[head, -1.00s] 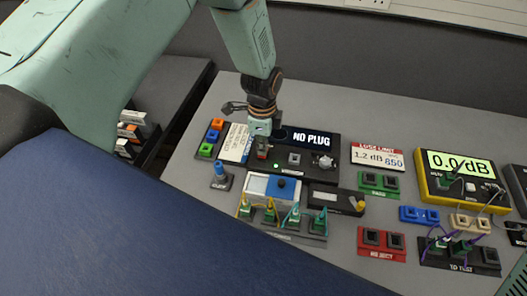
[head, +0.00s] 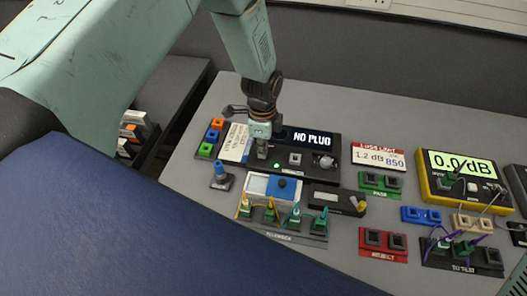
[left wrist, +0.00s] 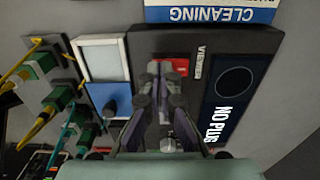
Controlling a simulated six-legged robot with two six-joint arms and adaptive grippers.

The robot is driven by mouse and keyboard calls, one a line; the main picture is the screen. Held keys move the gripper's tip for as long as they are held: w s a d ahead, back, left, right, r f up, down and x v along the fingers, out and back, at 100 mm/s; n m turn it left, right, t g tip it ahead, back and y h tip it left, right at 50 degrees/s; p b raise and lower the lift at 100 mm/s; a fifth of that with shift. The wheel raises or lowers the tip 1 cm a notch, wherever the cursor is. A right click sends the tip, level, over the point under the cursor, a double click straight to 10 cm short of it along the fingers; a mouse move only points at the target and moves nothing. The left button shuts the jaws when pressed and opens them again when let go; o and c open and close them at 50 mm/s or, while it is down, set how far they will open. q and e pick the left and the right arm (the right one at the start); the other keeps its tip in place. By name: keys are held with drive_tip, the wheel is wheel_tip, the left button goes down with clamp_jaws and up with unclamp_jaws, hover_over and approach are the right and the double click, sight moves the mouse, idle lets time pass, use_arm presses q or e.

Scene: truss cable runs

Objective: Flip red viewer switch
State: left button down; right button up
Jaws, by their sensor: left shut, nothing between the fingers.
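The viewer (head: 320,168) is a black box with a lit display (head: 312,138) reading NO PLUG. In the left wrist view its VIEWER label (left wrist: 199,62) stands beside the red switch (left wrist: 182,65), which is partly covered by my fingers. My left gripper (head: 262,153) is over the left part of the viewer. In the left wrist view its fingertips (left wrist: 160,68) are together at the red switch, with nothing between them. I cannot tell whether they touch it. The switch is hidden behind the gripper in the head view. My right gripper is not in view.
A CLEANING card (left wrist: 212,12) lies beside the viewer. A blue-capped post (head: 221,176), a white-and-blue box (head: 272,187) and a rack of connectors (head: 285,222) stand in front. A yellow meter (head: 462,180) reads 0.0 dB at right. The bench behind the viewer is clear.

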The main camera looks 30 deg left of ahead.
use_arm(q)
drive_tip(key=shift+r+p, duration=2.95)
drive_tip(key=shift+r, duration=0.6)
drive_tip(key=shift+f, duration=0.15)
